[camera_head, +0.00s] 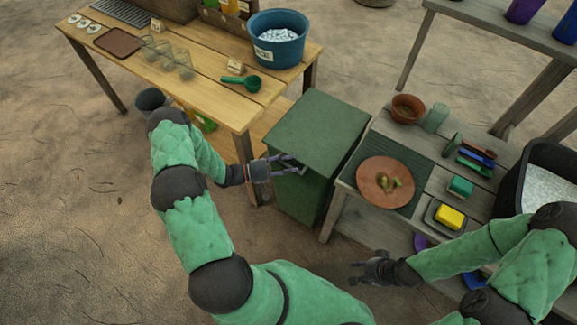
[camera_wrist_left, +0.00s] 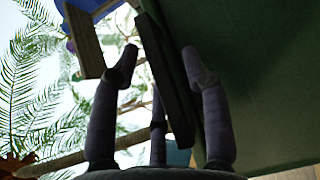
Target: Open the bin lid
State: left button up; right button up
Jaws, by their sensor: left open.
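The green bin (camera_head: 299,190) stands between the wooden table and the grey bench. Its flat green lid (camera_head: 318,128) is down in the head view. My left gripper (camera_head: 299,164) is open at the lid's near left edge. In the left wrist view the fingers (camera_wrist_left: 160,62) stand on either side of the dark lid rim (camera_wrist_left: 166,85), with the green bin wall (camera_wrist_left: 260,80) at right. Whether a finger touches the rim I cannot tell. My right gripper (camera_head: 358,273) is empty, with its fingers apart, low in front of the grey bench.
The wooden table (camera_head: 215,95) holds a blue tub (camera_head: 279,38) and a green scoop (camera_head: 240,82). The sandy ground before the bin is clear.

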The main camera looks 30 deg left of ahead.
pick_arm(q)
grip_shut()
pick_arm(e)
jog(key=shift+r, duration=0.1)
